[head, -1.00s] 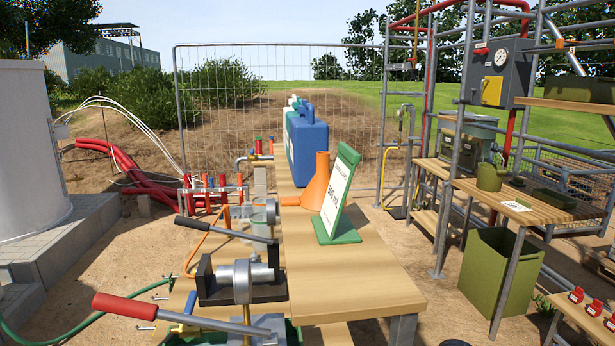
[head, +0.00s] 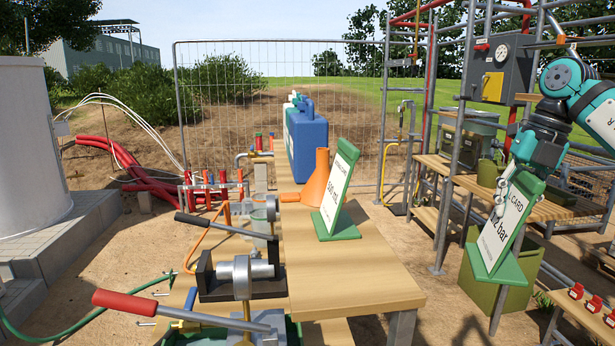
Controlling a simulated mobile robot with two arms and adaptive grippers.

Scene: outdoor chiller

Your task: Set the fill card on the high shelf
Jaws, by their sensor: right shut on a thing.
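The fill card (head: 505,225) is a white card on a green stand, with "CARD" and "bar" readable on it. My right gripper (head: 507,187) is shut on its upper part and holds it tilted, in the air to the right of the bench. A high wooden shelf (head: 524,98) is at the upper right of the rack, mostly hidden behind my right arm. The held card is well below it and apart from it. My left gripper is out of view.
A similar green-framed card (head: 338,195) stands on the wooden bench (head: 350,275) beside an orange funnel (head: 315,180) and a blue case (head: 306,142). The lower rack shelf (head: 548,210) and olive bin (head: 530,262) are behind the held card. Rack posts (head: 463,130) stand near my arm.

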